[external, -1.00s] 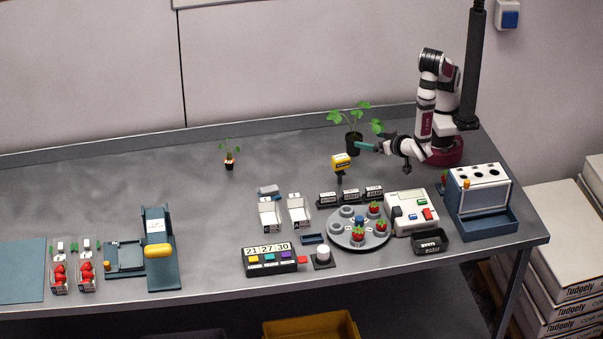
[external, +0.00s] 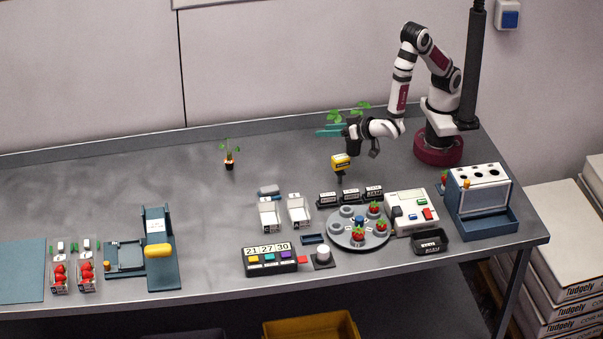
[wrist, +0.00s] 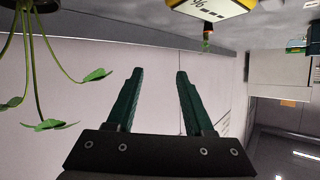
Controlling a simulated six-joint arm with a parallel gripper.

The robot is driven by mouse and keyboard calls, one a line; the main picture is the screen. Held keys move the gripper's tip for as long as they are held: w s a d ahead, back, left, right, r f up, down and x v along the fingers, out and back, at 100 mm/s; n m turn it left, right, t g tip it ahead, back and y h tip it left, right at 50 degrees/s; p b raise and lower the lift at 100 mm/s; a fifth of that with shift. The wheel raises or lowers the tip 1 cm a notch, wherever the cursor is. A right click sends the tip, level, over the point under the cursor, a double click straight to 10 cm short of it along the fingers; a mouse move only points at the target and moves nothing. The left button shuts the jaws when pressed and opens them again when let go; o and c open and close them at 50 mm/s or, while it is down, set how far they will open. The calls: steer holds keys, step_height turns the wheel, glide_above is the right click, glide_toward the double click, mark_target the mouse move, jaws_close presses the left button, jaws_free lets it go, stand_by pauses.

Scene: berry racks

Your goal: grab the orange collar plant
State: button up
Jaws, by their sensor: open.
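The orange collar plant (external: 229,158) is a small seedling in a dark pot with an orange band, upright towards the back of the bench, left of centre. In the wrist view, which is upside down, a small orange and green shape (wrist: 207,37) beyond the fingertips looks like it. My gripper (external: 318,131) is open and empty, raised above the bench and pointing left, well to the right of the plant. Its teal fingers (wrist: 158,72) are apart in the wrist view.
A larger leafy plant (external: 336,115) stands behind my gripper, its pot hidden; its leaves (wrist: 95,76) hang close at left in the wrist view. A yellow handheld device (external: 341,162) stands just below my gripper. Bare bench lies between it and the small plant.

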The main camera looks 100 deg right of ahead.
steer(key=w+d+r+n+t+y, duration=0.1)
steer(key=w+d+n+t+y, duration=0.15)
steer(key=w, duration=0.45)
steer(key=w+d+n+t+y, duration=0.1)
steer(key=w+d+n+y, duration=0.15)
steer(key=w, duration=0.35)
steer(key=n+y, duration=0.5)
steer(key=n, duration=0.1)
glide_toward(230, 153)
steer(key=x, duration=1)
steer(key=shift+f, duration=0.4)
jaws_close()
